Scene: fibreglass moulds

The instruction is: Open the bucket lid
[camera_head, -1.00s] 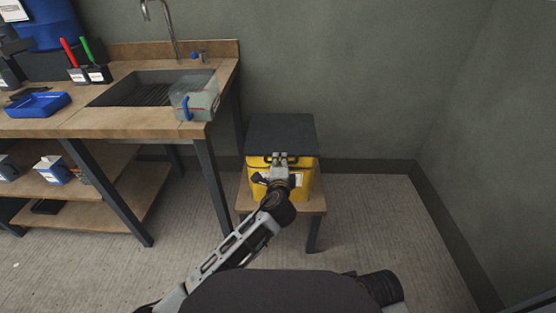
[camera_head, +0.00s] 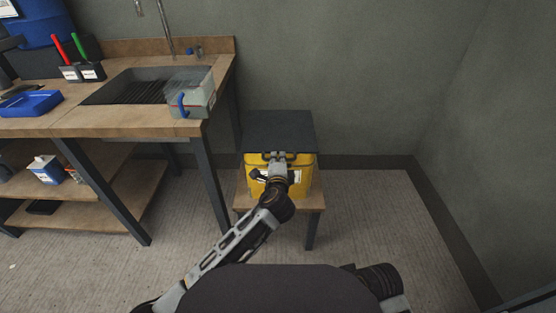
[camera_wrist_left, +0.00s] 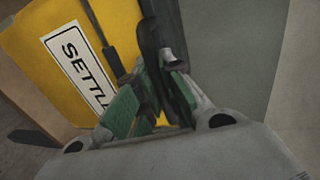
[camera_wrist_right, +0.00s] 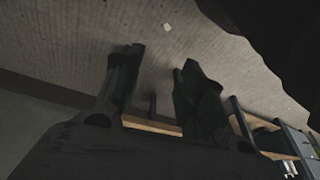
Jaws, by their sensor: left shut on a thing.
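The yellow bucket (camera_head: 301,184) stands on a small wooden stool, its dark flat lid (camera_head: 279,130) on top and looking closed. A dark handle (camera_head: 298,157) runs along the lid's front edge. My left gripper (camera_head: 279,157) is at the middle of that front edge, shut on the handle. In the left wrist view the green-padded fingers (camera_wrist_left: 150,95) close around a dark bar, in front of the yellow wall with a label starting "SETTL" (camera_wrist_left: 82,72). The fingers hide part of the handle. My right gripper (camera_wrist_right: 155,85) is open and empty above the floor.
The wooden stool (camera_head: 313,205) is close to the back wall. A workbench (camera_head: 130,124) with a sink and a clear container (camera_head: 196,98) stands left of it. A blue tray (camera_head: 32,103) lies on the bench. The floor to the right is clear.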

